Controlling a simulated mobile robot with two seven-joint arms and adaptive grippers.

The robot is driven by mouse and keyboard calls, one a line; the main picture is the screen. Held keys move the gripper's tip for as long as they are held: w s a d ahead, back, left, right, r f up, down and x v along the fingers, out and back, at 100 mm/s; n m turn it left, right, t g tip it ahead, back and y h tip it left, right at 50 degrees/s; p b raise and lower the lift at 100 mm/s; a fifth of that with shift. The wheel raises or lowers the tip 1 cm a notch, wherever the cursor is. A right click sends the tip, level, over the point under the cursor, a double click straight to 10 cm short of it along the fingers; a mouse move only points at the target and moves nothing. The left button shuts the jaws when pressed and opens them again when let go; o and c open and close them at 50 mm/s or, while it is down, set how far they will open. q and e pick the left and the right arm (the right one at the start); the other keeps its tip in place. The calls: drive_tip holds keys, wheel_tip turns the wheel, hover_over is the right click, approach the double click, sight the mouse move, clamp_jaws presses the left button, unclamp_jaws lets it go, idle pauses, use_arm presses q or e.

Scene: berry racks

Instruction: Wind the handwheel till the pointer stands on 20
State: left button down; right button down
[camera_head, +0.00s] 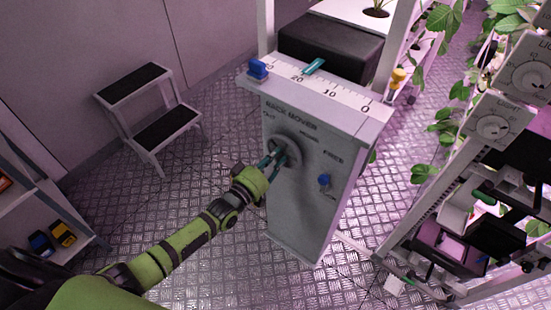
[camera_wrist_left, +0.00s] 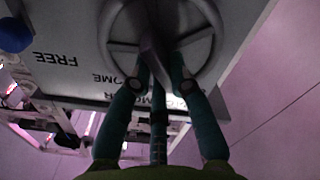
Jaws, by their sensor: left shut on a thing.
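The grey handwheel (camera_head: 287,140) is on the front face of the white rack mover cabinet (camera_head: 310,215). My left gripper (camera_head: 275,158) is at the wheel, shut on it. The teal pointer (camera_head: 314,66) lies on the white scale (camera_head: 347,99) on top of the cabinet, beside the 20 mark and slightly toward the 10 side. My right gripper is not in view.
A blue knob (camera_head: 324,181) is below FREE on the cabinet face. A step stool (camera_head: 150,105) stands at left, plant racks with dials (camera_head: 494,125) at right. Patterned floor between is clear.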

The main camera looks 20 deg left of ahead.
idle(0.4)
use_arm(q)
drive_tip(key=c, duration=1.1)
unclamp_jaws()
drive_tip(key=shift+c, duration=0.2)
drive_tip(key=shift+s, duration=0.15)
drive_tip(key=v, duration=1.2)
